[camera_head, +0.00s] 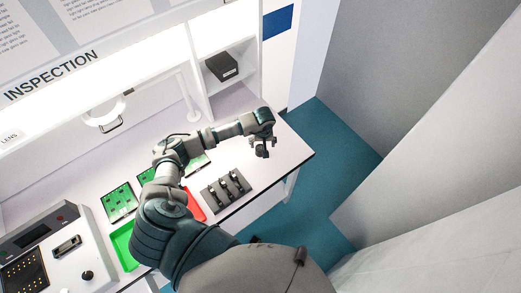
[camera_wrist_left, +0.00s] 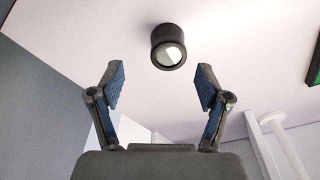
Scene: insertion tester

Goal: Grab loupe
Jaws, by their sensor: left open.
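The loupe (camera_wrist_left: 168,46), a short black cylinder with a pale lens face, is on the white table surface in the left wrist view. My left gripper (camera_wrist_left: 160,82) is open, with its two fingers spread and nothing between them. The loupe is beyond the fingertips, a little right of the middle of the gap, and apart from both fingers. In the head view my left gripper (camera_head: 262,151) is over the right end of the table. I cannot make out the loupe in the head view; the gripper may hide it. My right gripper is in neither view.
A black rack (camera_head: 226,189) with several dark items sits near the table's front edge. Green circuit boards (camera_head: 119,202), a red tray (camera_head: 195,205) and a green tray (camera_head: 124,246) lie to the left. A lamp post (camera_head: 188,97) and shelf with a black box (camera_head: 222,66) stand behind.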

